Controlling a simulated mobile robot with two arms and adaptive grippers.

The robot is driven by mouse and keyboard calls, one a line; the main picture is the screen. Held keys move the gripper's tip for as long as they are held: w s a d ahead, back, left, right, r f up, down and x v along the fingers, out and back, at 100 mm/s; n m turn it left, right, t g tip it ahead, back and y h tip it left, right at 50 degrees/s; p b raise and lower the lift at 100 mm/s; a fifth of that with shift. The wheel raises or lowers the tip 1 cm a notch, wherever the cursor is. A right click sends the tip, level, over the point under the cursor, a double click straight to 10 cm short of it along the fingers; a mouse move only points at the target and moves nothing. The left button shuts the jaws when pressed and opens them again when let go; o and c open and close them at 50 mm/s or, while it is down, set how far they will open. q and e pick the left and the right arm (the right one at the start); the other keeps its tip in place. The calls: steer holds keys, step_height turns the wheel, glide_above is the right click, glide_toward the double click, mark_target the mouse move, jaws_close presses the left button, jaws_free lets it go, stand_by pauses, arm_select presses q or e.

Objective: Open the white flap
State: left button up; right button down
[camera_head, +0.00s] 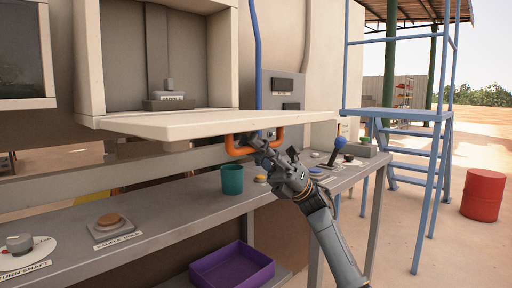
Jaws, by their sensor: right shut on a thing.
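The white flap (190,124) is hinged along the bottom of the open cabinet box (90,60) and lies folded out, about level. Its orange handle (232,147) hangs at the flap's outer edge, below it. My right gripper (258,143) is at this handle, shut on it, with my arm coming up from the lower right. A small grey part (168,97) sits inside the open box. My left gripper is not in view.
Below the flap, a grey bench (165,226) carries a teal cup (232,179), several buttons and a blue-knobbed lever (339,143). A purple tray (232,268) sits under it. Blue scaffold steps (410,150) and a red barrel (483,195) stand to the right.

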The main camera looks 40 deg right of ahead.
steer(key=c, duration=1.3)
jaws_free()
steer(key=shift+c, duration=0.2)
steer(key=v, duration=1.2)
